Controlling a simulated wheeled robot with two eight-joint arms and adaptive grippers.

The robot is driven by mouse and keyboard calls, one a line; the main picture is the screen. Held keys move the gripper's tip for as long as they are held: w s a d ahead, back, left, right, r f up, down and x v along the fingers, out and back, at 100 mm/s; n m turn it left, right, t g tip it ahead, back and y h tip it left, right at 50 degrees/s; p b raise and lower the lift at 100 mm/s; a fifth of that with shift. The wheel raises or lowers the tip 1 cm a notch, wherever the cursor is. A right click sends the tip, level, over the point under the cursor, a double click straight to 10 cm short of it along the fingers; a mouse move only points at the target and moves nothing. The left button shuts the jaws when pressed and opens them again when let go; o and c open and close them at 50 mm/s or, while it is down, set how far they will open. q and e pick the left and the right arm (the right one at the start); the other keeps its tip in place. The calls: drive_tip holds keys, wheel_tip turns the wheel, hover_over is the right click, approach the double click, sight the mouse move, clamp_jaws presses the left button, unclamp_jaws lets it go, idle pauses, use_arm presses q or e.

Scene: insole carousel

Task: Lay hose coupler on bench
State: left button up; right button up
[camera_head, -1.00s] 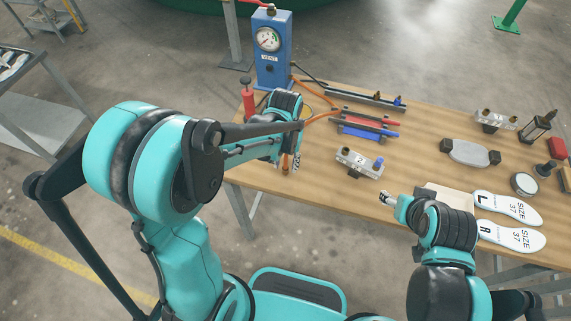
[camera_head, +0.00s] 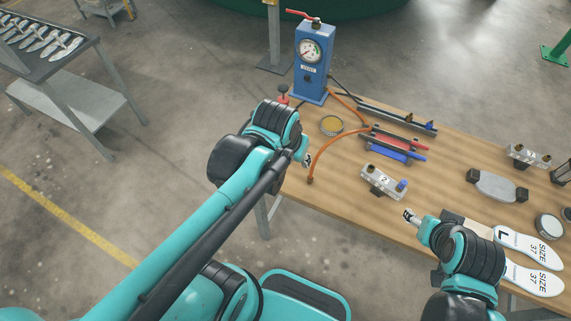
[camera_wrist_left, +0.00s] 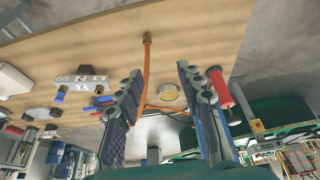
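The hose coupler (camera_head: 310,181) is a small brass-coloured end on the orange hose (camera_head: 330,142). It rests on the wooden bench (camera_head: 345,205) near the front left edge. In the left wrist view the coupler (camera_wrist_left: 147,36) lies on the wood beyond the fingertips, apart from them. My left gripper (camera_head: 306,158) is beside the hose, just left of it. In the left wrist view its two fingers (camera_wrist_left: 160,72) are spread with nothing gripped between them. My right gripper (camera_head: 409,215) is over the bench's front edge by the insoles; its fingers are too small to read.
A blue pump stand with a gauge (camera_head: 311,62) is at the back left. White insoles (camera_head: 528,246) lie at right. Bare wood surrounds the coupler.

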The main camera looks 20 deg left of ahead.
use_arm(q)
drive_tip(key=s+t, duration=0.1)
drive_tip(key=s+a+t, duration=0.1)
drive_tip(key=s, duration=0.1)
drive_tip(key=shift+s+a+r+t, duration=0.15)
drive_tip(key=shift+s+a+t, duration=0.1)
drive_tip(key=shift+s+t, duration=0.15)
drive_tip(key=shift+w, duration=0.1)
wheel_tip(320, 180, down, 2)
drive_tip(key=shift+f+b, duration=0.25)
drive_tip(key=shift+b, duration=1)
